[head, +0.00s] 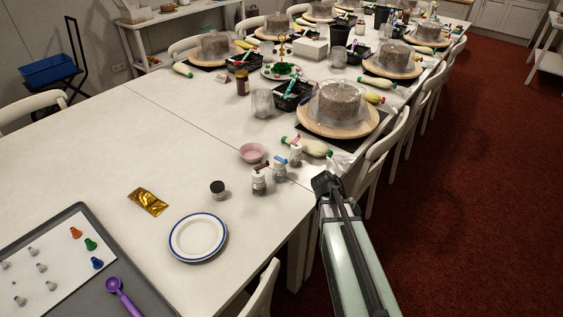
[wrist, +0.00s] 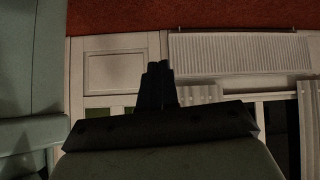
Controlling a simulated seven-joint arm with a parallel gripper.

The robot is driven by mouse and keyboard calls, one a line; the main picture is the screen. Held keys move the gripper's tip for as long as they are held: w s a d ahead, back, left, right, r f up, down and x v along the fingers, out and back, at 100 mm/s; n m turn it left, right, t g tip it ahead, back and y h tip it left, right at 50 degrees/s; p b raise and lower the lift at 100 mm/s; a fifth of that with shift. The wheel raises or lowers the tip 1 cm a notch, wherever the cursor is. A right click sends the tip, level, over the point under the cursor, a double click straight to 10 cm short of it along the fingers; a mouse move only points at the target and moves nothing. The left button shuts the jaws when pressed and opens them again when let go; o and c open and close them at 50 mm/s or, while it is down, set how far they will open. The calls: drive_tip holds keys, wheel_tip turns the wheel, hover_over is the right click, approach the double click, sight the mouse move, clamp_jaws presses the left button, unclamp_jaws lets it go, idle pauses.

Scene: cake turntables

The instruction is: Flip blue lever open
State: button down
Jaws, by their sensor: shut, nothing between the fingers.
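Three small shakers with coloured tops stand close together near the table's right edge in the head view. The middle shaker (head: 279,173) seems to carry the blue lever (head: 280,160), small and hard to make out. The shaker to its left has a dark reddish top, and the one to its right a red or pink one. In the wrist view my gripper (wrist: 158,69) is shut, with its dark fingers together and nothing in them. It points out across the room, away from the shakers. In the head view my arm rises at the lower right, beyond the table edge; I cannot make out the fingers there.
A pink bowl (head: 253,152), a small dark-lidded jar (head: 217,190), a gold packet (head: 148,202) and a blue-rimmed plate (head: 198,237) lie nearby. A covered cake turntable (head: 338,129) stands behind the shakers. White chairs line the right edge. The table's left middle is clear.

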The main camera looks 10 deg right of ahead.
sight(281, 158)
drive_tip(key=w+a+r+t, duration=0.1)
drive_tip(key=w+a+r, duration=0.2)
drive_tip(key=a, duration=0.1)
drive_tip(key=w+a+r+n+t, duration=0.1)
drive_tip(key=w+a+r+t, duration=0.1)
drive_tip(key=w+a+r, duration=0.1)
drive_tip(key=w+a+r+t, duration=0.2)
drive_tip(key=w+a+r, duration=0.2)
drive_tip(key=a+r, duration=0.1)
drive_tip(key=shift+w+a+r+n+h, duration=0.1)
drive_tip(key=shift+a+r+n+h, duration=0.1)
drive_tip(key=shift+a, duration=0.15)
drive_tip(key=shift+a+r+n+h, duration=0.1)
drive_tip(key=shift+a+n, duration=0.1)
drive_tip(key=shift+a, duration=0.15)
drive_tip(key=w+a+r+n+t, duration=0.1)
drive_tip(key=a+r+t, duration=0.1)
drive_tip(key=a+r, duration=0.3)
drive_tip(key=w+a+r+n+t+y, duration=0.1)
drive_tip(key=a+r, duration=0.4)
drive_tip(key=a, duration=0.5)
drive_tip(key=shift+w+a+r+n+t, duration=0.3)
drive_tip(key=shift+w+n+t, duration=0.3)
drive_tip(key=shift+t, duration=0.5)
drive_tip(key=shift+w+d, duration=0.1)
drive_tip(key=w+d+f, duration=0.6)
drive_tip(key=w+f, duration=0.1)
drive_tip(key=f, duration=0.1)
drive_tip(key=shift+d, duration=0.1)
